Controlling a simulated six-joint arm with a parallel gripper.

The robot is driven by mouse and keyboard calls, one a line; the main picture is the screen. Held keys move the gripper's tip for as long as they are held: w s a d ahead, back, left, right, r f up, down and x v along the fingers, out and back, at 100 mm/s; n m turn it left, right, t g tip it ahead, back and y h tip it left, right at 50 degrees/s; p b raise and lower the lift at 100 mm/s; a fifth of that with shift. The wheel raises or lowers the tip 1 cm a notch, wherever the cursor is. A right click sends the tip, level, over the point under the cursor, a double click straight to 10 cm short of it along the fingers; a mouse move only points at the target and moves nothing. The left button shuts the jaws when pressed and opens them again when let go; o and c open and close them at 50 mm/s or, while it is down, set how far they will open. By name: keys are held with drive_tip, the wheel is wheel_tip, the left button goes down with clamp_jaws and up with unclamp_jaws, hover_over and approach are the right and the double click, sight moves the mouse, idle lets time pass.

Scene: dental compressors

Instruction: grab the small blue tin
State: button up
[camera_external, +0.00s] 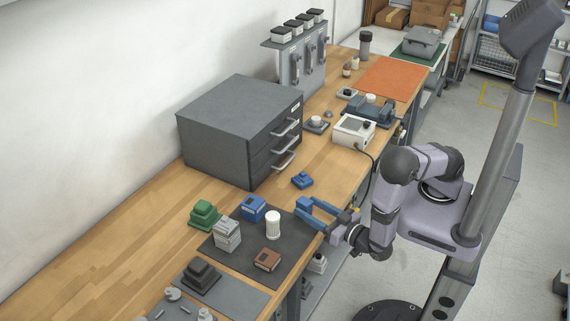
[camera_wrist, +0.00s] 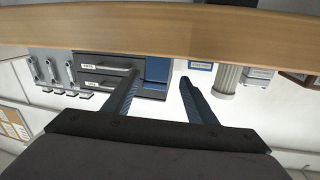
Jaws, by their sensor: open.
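A small blue tin (camera_external: 302,180) sits on the wooden bench in front of the grey drawer cabinet. In the wrist view, which is upside down, a blue block that looks like this tin (camera_wrist: 157,70) shows between the finger lines. My gripper (camera_external: 306,210) has blue fingers spread apart with nothing between them. It is at the bench's front edge, nearer the camera than the tin and apart from it. Its open fingers also show in the wrist view (camera_wrist: 158,78). A larger blue box (camera_external: 253,208) stands on the dark mat to the left.
The dark mat (camera_external: 231,258) holds a white ribbed cylinder (camera_external: 273,224), a grey block (camera_external: 227,234) and a brown block (camera_external: 268,259). The drawer cabinet (camera_external: 222,132) stands behind the tin. A white device (camera_external: 353,131) with a cable is farther right. Bare wood surrounds the tin.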

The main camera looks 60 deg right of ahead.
sight(299, 200)
drive_tip(key=shift+w+d, duration=0.2)
drive_tip(key=shift+w, duration=0.7)
drive_tip(key=shift+w+d+f+p, duration=0.1)
drive_tip(key=shift+w+d+p, duration=0.3)
drive_tip(key=shift+w+p, duration=0.4)
drive_tip(key=shift+w+d+p, duration=0.35)
drive_tip(key=shift+w+p, duration=0.2)
drive_tip(key=shift+w, duration=0.35)
drive_tip(key=shift+w+f, duration=0.1)
drive_tip(key=shift+w, duration=0.7)
drive_tip(key=c, duration=1.2)
